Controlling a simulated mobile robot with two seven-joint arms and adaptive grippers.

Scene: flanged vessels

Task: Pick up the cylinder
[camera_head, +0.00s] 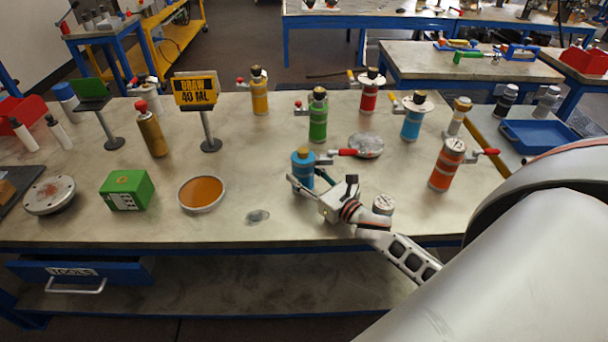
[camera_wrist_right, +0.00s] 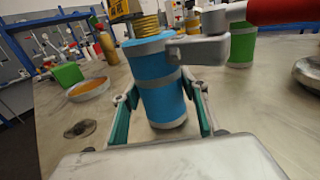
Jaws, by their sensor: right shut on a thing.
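A blue cylinder (camera_head: 303,168) with grey bands and a brass-coloured neck is upright near the front middle of the table. It fills the middle of the right wrist view (camera_wrist_right: 157,82). A side arm with a red handle (camera_wrist_right: 280,11) sticks out to its right at the top. My right gripper (camera_head: 309,183) has its two green-padded fingers on either side of the blue body, shut on it; the fingers also show in the right wrist view (camera_wrist_right: 161,112). The fingers partly hide its lower part in the head view. I cannot tell whether its base touches the table. My left gripper is not in view.
Green (camera_head: 318,118), orange (camera_head: 446,165), red (camera_head: 369,93), yellow (camera_head: 259,93) and another blue cylinder (camera_head: 412,120) stand around. A round metal disc (camera_head: 367,146) lies behind. An amber dish (camera_head: 201,193), green box (camera_head: 127,190) and "DRAW 40 ML" sign (camera_head: 196,91) are left.

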